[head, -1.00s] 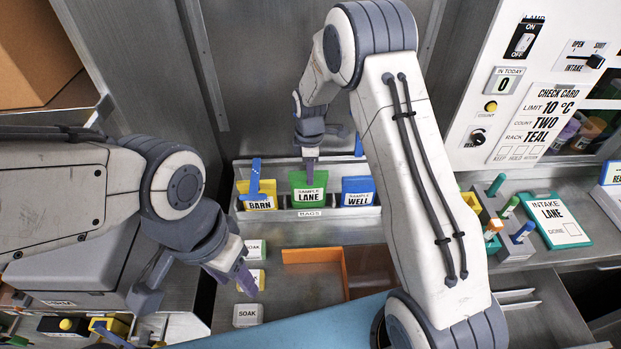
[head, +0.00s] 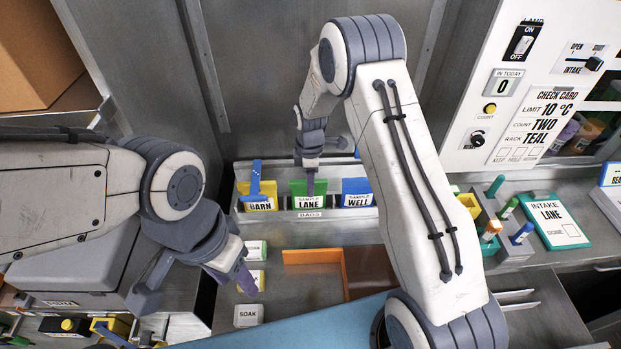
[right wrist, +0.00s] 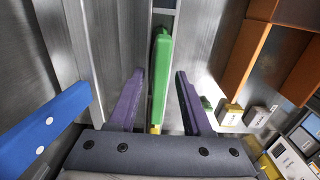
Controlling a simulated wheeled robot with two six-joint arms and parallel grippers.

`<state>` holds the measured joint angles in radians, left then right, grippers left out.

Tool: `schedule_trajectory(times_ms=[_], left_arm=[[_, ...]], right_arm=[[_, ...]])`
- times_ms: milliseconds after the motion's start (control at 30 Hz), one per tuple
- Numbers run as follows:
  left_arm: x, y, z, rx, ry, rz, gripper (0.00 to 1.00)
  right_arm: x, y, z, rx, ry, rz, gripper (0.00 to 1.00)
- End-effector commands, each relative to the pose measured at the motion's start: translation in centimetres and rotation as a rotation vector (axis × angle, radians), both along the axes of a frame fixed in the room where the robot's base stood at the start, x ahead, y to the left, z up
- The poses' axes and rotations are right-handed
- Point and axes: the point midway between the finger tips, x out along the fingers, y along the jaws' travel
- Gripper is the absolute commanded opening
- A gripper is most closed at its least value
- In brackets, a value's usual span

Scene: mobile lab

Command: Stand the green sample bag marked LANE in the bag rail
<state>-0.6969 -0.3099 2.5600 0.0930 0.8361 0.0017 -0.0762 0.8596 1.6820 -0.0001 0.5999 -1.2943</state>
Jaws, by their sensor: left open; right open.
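The green sample bag marked LANE (head: 308,203) stands upright in the middle of the bag rail (head: 283,217), between the yellow BARN bag (head: 259,203) and the blue WELL bag (head: 357,193). My right gripper (head: 310,188) is over the LANE bag from above. In the right wrist view the green bag (right wrist: 160,75) shows edge-on between the two spread purple fingers (right wrist: 158,95), with gaps on both sides. My left gripper (head: 197,287) is open and empty at the lower left, beside the SOAK blocks. The bag's lower part is hidden by the rail front.
White SOAK blocks (head: 248,315) and an orange-walled tray (head: 313,257) lie in front of the rail. A rack of coloured tubes (head: 492,225) and a teal INTAKE LANE card (head: 554,221) are at right. A control panel (head: 520,110) stands behind them.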

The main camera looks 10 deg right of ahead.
Motion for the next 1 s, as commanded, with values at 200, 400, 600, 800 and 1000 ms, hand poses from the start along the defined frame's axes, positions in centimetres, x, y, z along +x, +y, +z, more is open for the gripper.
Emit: schedule_trajectory(times_ms=[200, 400, 600, 800, 1000], left_arm=[[0.0, 0.0, -0.8, 0.0, 0.0, 0.0, 0.5], [0.0, 0.0, -2.1, 0.0, 0.0, -0.001, 0.5], [0.0, 0.0, -2.8, 0.0, 0.0, -0.001, 0.5], [0.0, 0.0, -3.0, 0.0, 0.0, -0.002, 0.5], [0.0, 0.0, -3.0, 0.0, 0.0, -0.002, 0.5]], right_arm=[[0.1, 0.0, 2.3, 0.001, -0.006, 0.0, 0.49], [0.2, 0.0, 6.7, 0.0, -0.008, 0.0, 0.49], [0.1, 0.0, 10.4, 0.0, -0.005, 0.0, 0.49], [0.0, 0.0, 12.1, 0.0, -0.001, 0.0, 0.49], [-1.2, 1.5, 13.3, 0.004, -0.004, -0.027, 0.49]])
